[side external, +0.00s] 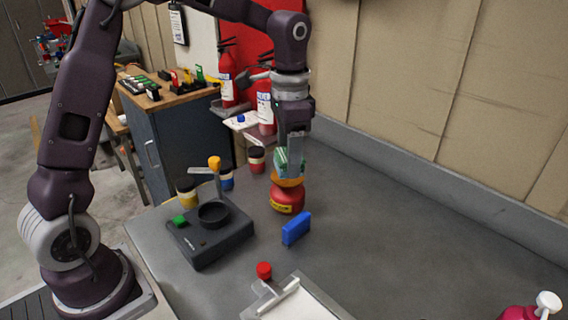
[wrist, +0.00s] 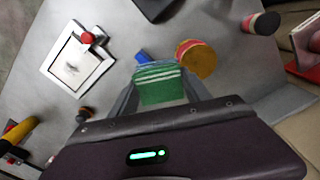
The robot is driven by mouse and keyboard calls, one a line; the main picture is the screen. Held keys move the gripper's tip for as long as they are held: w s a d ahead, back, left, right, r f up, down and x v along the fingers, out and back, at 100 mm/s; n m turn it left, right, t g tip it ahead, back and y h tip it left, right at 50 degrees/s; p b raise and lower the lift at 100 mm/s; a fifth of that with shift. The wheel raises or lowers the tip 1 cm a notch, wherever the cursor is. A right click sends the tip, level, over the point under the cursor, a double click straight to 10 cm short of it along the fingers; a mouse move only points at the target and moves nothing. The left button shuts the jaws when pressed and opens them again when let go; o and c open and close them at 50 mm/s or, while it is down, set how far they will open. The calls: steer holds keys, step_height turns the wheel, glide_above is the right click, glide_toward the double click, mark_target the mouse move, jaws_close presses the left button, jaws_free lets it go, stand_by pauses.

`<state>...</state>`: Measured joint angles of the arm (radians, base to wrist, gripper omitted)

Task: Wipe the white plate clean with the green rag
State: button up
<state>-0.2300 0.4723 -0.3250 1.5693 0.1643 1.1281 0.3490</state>
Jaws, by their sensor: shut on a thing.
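My gripper (side external: 290,150) is shut on a green rag with white stripes (side external: 281,160). In the wrist view the rag (wrist: 161,88) sits between the two fingers of my gripper (wrist: 160,92). In the side view the rag appears just above, or in front of, a red container with an orange top (side external: 288,195); I cannot tell whether they touch. I cannot make out a white plate for certain. A flat white thing (side external: 241,121) with a blue item on it lies near the fire extinguishers, partly hidden.
A blue block (side external: 296,228) stands close to the red container. A black device (side external: 209,236) is to its left. A clipboard with white paper (side external: 296,301) and a red knob (side external: 264,270) are at the front. A pink bottle (side external: 520,312) is front right. The right tabletop is clear.

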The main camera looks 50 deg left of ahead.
mark_target(299, 319)
steer(key=s+d+f+m, duration=0.3)
steer(key=s+d+m, duration=0.2)
steer(key=d, duration=0.4)
steer(key=s+d+f+m, duration=0.2)
steer(key=s+d+m, duration=0.35)
steer(key=d, duration=0.25)
steer(key=s+d+f+m, duration=0.3)
steer(key=s+d+m, duration=0.15)
steer(key=d, duration=0.45)
steer(key=shift+m, duration=0.4)
steer(key=shift+w+a+f, duration=0.1)
steer(key=shift+a+f, duration=0.05)
steer(key=shift+f, duration=3.35)
steer(key=shift+a+f, duration=0.25)
steer(key=shift+a, duration=0.35)
steer(key=shift+c, duration=0.5)
steer(key=shift+a+f, duration=0.2)
steer(key=shift+a, duration=2.8)
steer(key=shift+d, duration=3.55)
steer(key=shift+w+d+r, duration=0.1)
steer(key=shift+r, duration=0.05)
step_height(299, 319, up, 8)
